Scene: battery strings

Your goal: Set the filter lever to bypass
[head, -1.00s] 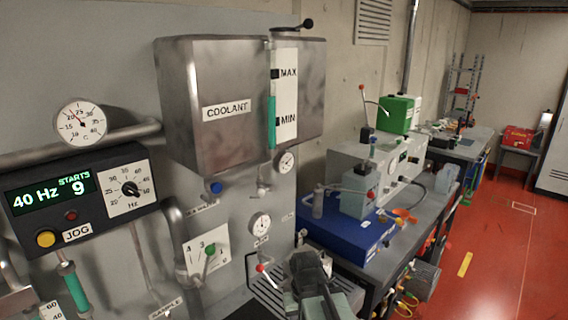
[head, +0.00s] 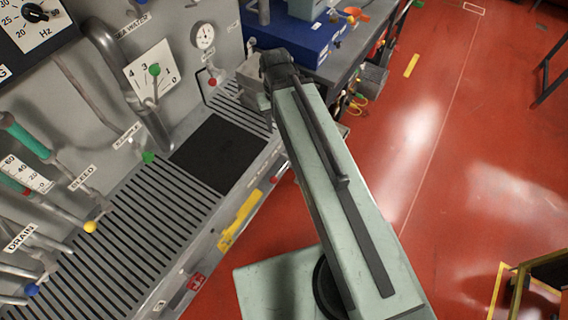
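I can read no "filter" or "bypass" label, so which handle is the filter lever is unclear. On the grey panel, a lever with a red knob (head: 212,82) hangs under a small gauge, beside a tag too small to read. To its left, a lever with a green knob (head: 154,70) stands upright on a white numbered plate (head: 138,84). My arm reaches from the lower right toward the panel. My gripper (head: 250,76) is at its far end, right of the red knob and apparently apart from it. Its fingers are too small and hidden to judge.
Lower left are handles with a green knob (head: 148,157), a yellow knob (head: 90,226) by BLEED and a blue knob (head: 32,289) by DRAIN. A slatted ledge (head: 120,235) with a black mat (head: 216,154) runs below. Red floor at right is mostly clear.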

